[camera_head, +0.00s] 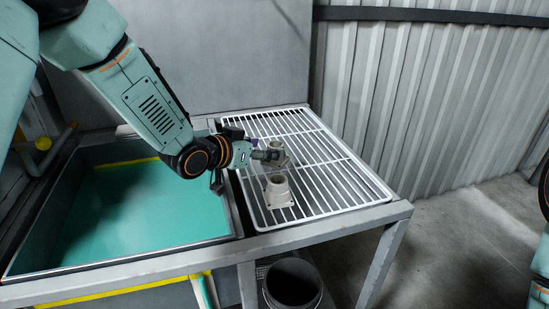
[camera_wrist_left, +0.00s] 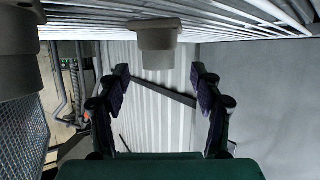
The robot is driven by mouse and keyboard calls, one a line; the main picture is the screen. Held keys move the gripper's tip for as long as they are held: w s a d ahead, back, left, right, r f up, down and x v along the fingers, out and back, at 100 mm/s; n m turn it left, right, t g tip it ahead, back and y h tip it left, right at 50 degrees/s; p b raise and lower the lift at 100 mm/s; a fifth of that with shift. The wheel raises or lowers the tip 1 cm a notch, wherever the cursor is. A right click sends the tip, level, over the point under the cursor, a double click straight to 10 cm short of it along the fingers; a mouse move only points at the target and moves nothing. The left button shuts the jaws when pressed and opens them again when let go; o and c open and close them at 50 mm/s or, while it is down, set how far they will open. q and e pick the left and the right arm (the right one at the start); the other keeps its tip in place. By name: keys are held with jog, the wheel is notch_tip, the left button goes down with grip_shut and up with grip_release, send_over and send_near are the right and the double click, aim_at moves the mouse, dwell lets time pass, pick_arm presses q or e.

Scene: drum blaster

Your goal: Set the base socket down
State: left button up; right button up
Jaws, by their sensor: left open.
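A beige base socket (camera_head: 276,145) with a round collar stands on the white wire rack (camera_head: 357,184), just beyond the fingertips of my left gripper (camera_head: 257,153). In the left wrist view, which looks upside down, this socket (camera_wrist_left: 157,36) is at top centre, roughly in line with the gap between the fingers. My left gripper (camera_wrist_left: 161,78) is open and holds nothing. A second socket (camera_head: 279,191), with a square flange, stands upright on the rack nearer the head camera. A nearer socket also shows at the left edge of the wrist view (camera_wrist_left: 14,55). My right gripper is out of view.
A dark bucket (camera_head: 292,283) stands beneath the table frame. A grey panel (camera_head: 230,50) stands behind, and a corrugated wall (camera_head: 440,100) is at right. The right part of the rack is bare.

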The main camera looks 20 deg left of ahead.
aim_at(273, 144)
pick_arm(q)
jog(key=shift+x, duration=1.25)
jog(key=shift+s, duration=0.2)
jog(key=shift+c, duration=0.5)
jog(key=shift+w+d, duration=0.1)
jog(key=c, duration=0.5)
grip_shut()
jog(key=shift+r, duration=0.15)
